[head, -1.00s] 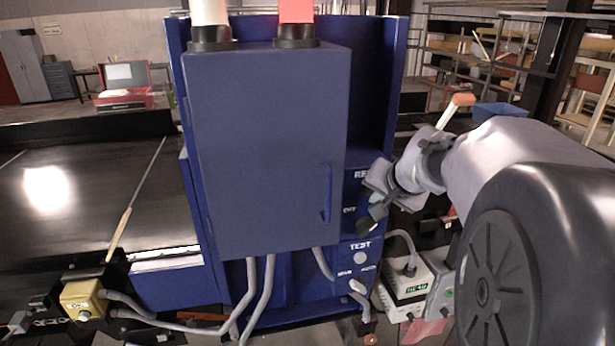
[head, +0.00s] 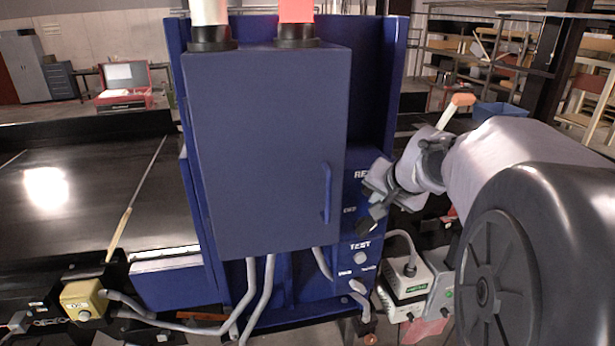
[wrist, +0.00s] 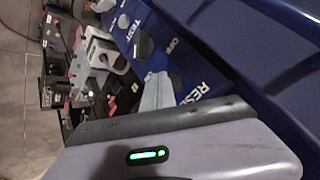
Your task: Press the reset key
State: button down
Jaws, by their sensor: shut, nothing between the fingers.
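The blue control panel (head: 355,275) carries a RESET label (wrist: 205,92), partly visible also in the head view (head: 360,175). In the wrist view a dark round key (wrist: 177,83) sits beside that label; I take it for the reset key. My gripper (wrist: 156,88) is shut and empty, its grey fingertips just left of this key, close to the panel. Whether they touch it I cannot tell. In the head view my gripper (head: 376,204) is in front of the panel's right part and hides the key.
A dark knob (wrist: 143,45) and a pale TEST button (head: 360,258) are on the same panel. The blue cabinet (head: 262,150) with its handle juts out left of my gripper. A white device (head: 405,279) and grey cables stand below right. A conveyor belt (head: 70,190) lies at left.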

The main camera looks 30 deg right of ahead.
jog(key=shift+w+d, duration=0.1)
jog(key=shift+w, duration=0.35)
jog(key=shift+w+d, duration=0.1)
jog(key=shift+w, duration=0.35)
dwell(0.9)
jog(key=shift+s, duration=0.15)
jog(key=shift+s+a+b, duration=0.2)
jog(key=shift+s+b, duration=0.35)
jog(key=shift+s, duration=0.25)
jog(key=shift+s+a+b, duration=0.2)
jog(key=shift+s+b, duration=0.25)
jog(key=shift+s, duration=0.35)
jog(key=shift+s+a+b, duration=0.2)
jog(key=shift+s+b, duration=0.2)
jog(key=shift+s, duration=0.4)
jog(key=shift+s+a+b, duration=0.2)
jog(key=shift+s+b, duration=0.25)
jog(key=shift+s, duration=0.35)
